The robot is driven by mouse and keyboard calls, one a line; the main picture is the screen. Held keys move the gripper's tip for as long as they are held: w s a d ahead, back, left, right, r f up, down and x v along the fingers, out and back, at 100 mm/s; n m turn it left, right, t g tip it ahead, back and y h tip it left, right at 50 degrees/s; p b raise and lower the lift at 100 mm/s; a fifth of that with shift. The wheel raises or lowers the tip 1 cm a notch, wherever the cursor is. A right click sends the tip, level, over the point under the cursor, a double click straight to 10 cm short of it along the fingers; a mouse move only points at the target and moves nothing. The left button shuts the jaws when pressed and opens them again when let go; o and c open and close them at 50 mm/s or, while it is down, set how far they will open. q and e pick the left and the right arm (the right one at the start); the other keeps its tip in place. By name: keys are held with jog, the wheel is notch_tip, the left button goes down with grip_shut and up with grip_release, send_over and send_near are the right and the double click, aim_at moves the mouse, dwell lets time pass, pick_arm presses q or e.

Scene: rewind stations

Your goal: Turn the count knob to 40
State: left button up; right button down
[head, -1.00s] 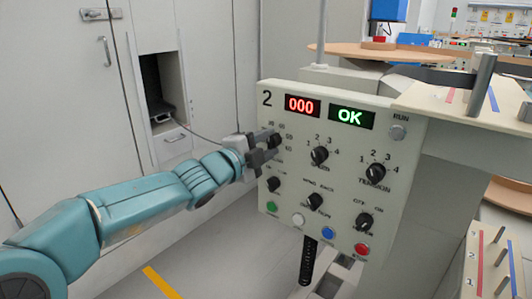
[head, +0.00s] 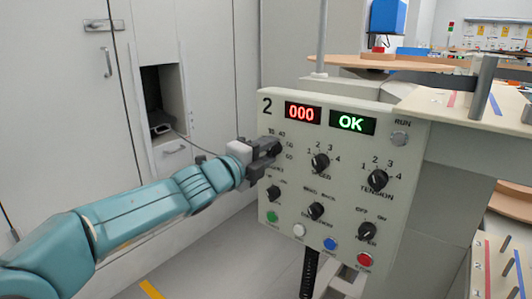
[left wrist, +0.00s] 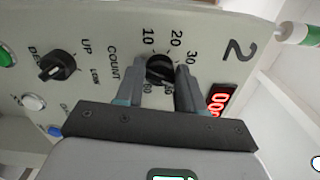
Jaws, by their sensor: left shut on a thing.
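The count knob (left wrist: 160,68) is a black round knob on the pale panel of station 2. The word COUNT and the numbers 10, 20 and 30 show beside it in the left wrist view; other numbers are partly hidden by the fingers. My left gripper (head: 266,149) is at the knob, at the panel's upper left. In the left wrist view its two fingers (left wrist: 160,84) stand on either side of the knob and are shut on it. I cannot make out which number the knob points to. My right gripper is out of view.
The panel (head: 340,190) also carries speed (head: 320,163) and tension (head: 377,180) knobs, smaller switches and several coloured buttons. The red display (head: 303,112) reads 000 and the green one (head: 352,123) reads OK. A switch knob (left wrist: 57,66) is beside the count knob.

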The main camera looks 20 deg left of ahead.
pick_arm(q)
jog(key=o, duration=1)
jog(key=shift+s+a, duration=0.2)
jog(key=shift+s, duration=0.3)
jog(key=p+v, duration=0.1)
jog(key=v, duration=1.4)
jog(key=shift+s, duration=0.15)
